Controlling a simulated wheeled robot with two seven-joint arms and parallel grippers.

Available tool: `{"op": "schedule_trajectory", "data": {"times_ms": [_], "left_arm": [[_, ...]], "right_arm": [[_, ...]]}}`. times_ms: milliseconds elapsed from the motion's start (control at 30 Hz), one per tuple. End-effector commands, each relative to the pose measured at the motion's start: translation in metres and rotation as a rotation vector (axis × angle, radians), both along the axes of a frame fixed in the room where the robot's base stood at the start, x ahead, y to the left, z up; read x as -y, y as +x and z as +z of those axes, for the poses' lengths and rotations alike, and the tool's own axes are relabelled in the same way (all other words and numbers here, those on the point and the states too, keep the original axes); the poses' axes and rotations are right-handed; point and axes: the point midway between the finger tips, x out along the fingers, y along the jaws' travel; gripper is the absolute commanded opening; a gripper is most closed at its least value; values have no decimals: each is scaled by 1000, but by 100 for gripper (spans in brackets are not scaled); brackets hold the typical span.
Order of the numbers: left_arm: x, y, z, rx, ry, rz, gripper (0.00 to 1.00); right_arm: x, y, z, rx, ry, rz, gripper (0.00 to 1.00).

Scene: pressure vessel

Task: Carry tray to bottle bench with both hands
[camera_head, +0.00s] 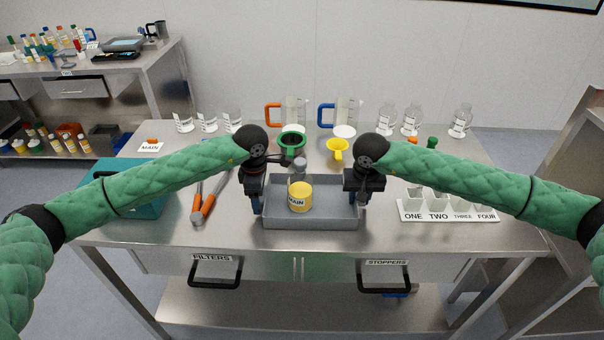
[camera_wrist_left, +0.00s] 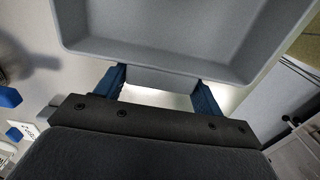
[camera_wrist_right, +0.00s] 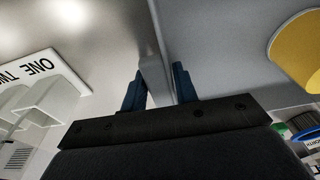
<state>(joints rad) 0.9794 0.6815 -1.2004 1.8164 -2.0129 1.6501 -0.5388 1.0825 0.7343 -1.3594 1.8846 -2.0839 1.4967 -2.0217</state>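The grey tray (camera_head: 330,216) lies on the steel table near its front edge. My left gripper (camera_head: 256,206) is at the tray's left end. In the left wrist view its fingers (camera_wrist_left: 158,90) are wide apart, with their tips at the tray's outer wall (camera_wrist_left: 160,76). My right gripper (camera_head: 360,200) is at the tray's right end. In the right wrist view its fingers (camera_wrist_right: 160,88) close on both sides of the tray wall (camera_wrist_right: 156,65). Contact is hard to confirm.
A bench with several bottles (camera_head: 80,62) stands at the back left. A teal box (camera_head: 122,190) and orange-handled tool (camera_head: 203,208) lie left of the tray. A numbered white rack (camera_head: 448,211) is at right. Jugs, bottles and a yellow funnel (camera_head: 337,149) stand behind.

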Motion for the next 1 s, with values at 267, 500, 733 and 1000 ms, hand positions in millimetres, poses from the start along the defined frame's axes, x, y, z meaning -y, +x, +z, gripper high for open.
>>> {"op": "schedule_trajectory", "data": {"times_ms": [267,500,733,1000], "left_arm": [[0,0,1,0,0,0,85],[0,1,11,2,-1,0,85],[0,1,50,2,-1,0,85],[0,1,98,2,0,0,85]], "right_arm": [[0,0,1,0,0,0,46],[0,0,1,0,1,1,46],[0,0,1,0,1,1,46],[0,0,1,0,1,1,46]]}}
